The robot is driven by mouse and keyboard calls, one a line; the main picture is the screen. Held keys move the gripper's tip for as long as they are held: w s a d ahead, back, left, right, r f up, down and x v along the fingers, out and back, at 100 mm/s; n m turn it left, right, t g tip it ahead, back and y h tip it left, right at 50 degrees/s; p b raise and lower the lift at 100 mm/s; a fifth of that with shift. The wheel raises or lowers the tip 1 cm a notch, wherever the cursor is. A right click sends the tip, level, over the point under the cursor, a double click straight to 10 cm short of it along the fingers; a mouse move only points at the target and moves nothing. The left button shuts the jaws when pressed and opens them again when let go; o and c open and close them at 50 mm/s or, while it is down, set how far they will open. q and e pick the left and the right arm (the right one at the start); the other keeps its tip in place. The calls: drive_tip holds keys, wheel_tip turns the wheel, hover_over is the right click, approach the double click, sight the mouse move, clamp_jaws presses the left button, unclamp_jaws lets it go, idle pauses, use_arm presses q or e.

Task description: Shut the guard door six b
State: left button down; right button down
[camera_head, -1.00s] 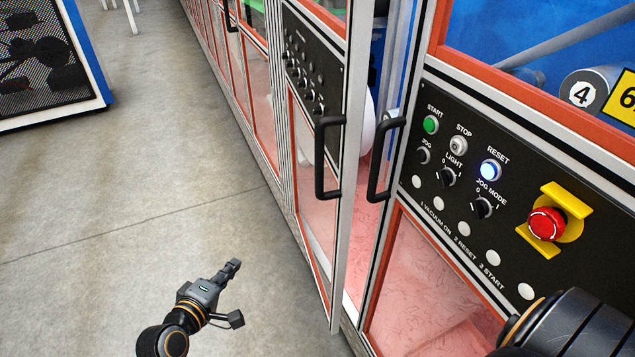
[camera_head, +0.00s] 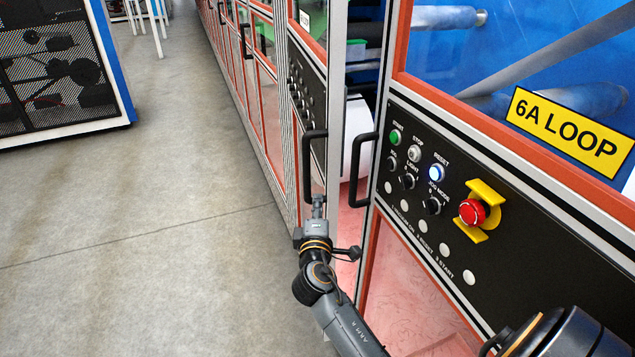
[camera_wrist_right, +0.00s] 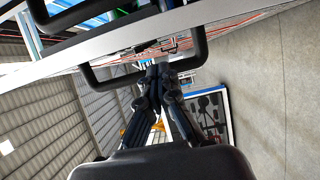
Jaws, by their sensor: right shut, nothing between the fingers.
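The guard door (camera_head: 336,110) left of the 6A panel stands ajar, its free edge swung out toward the aisle. It bears a black handle (camera_head: 310,168) and a dark control strip. I cannot read a 6B label on it. My right gripper (camera_head: 318,202) is shut and empty, in front of the door at the lower end of this handle. In the right wrist view the fingertips (camera_wrist_right: 158,72) show close to a black handle bar (camera_wrist_right: 112,82); I cannot tell whether they touch it. My left gripper is not in view.
Right of the gap, the 6A panel has its own black handle (camera_head: 360,170), buttons, a red emergency stop (camera_head: 472,212) and a yellow 6A LOOP sign (camera_head: 570,132). A white roll (camera_head: 354,138) shows inside the gap. Grey floor (camera_head: 170,200) is clear to the left, before a blue-sided mesh cabinet (camera_head: 118,60).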

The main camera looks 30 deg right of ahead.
drive_tip(key=p+x, duration=0.2)
drive_tip(key=x, duration=0.8)
drive_tip(key=shift+w+a+f+p, duration=0.1)
drive_tip(key=shift+f+p, duration=0.05)
drive_tip(key=shift+p, duration=0.15)
